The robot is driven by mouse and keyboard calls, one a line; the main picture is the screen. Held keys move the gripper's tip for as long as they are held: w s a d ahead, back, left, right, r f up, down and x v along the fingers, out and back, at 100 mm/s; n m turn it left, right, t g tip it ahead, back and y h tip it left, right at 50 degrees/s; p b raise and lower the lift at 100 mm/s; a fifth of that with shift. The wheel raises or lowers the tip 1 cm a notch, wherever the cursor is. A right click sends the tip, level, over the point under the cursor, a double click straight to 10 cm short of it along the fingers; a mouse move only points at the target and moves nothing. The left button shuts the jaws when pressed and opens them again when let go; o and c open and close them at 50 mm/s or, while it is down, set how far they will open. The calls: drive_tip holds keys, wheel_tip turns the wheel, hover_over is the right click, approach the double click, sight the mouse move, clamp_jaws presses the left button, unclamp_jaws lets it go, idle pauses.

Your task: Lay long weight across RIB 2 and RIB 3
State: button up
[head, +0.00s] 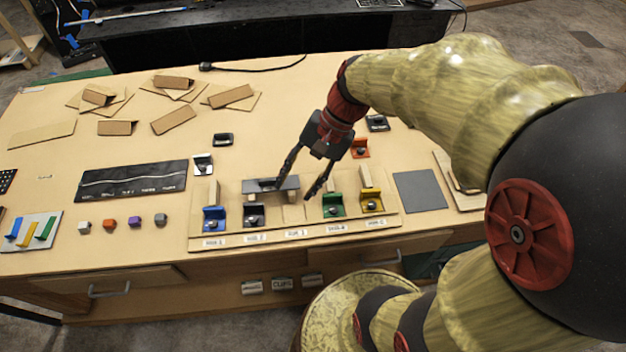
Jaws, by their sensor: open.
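A long dark grey bar (257,187), which looks like the long weight, lies level over the middle-left of a wooden console (350,228). Wooden rib pieces show on the console; a pale block (293,214) stands below the bar's right end. The front labels are too small to read, so I cannot tell which ribs lie under the bar. My gripper (295,191) is open above the console. Its left finger overlaps the bar's right part in the picture; its right finger is to the right of the bar. I cannot tell whether either touches it.
Blue (214,219), dark (254,216), green (333,205) and yellow (372,200) holders stand along the console. A grey mat (420,190) lies right. A black panel (132,181) and several small cubes lie left. Cardboard pieces (173,118) lie at the back left.

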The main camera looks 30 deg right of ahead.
drive_tip(key=s+r+n+t+h, duration=0.5)
drive_tip(key=s+r+n, duration=0.1)
drive_tip(key=r+n, duration=0.2)
drive_tip(key=shift+s+r+n+h, duration=0.3)
drive_tip(key=shift+s+n, duration=0.1)
drive_tip(key=shift+n, duration=0.5)
drive_tip(key=shift+f, duration=0.2)
wheel_tip(320, 180, down, 6)
drive_tip(key=b, duration=0.6)
drive_tip(key=shift+r, duration=0.1)
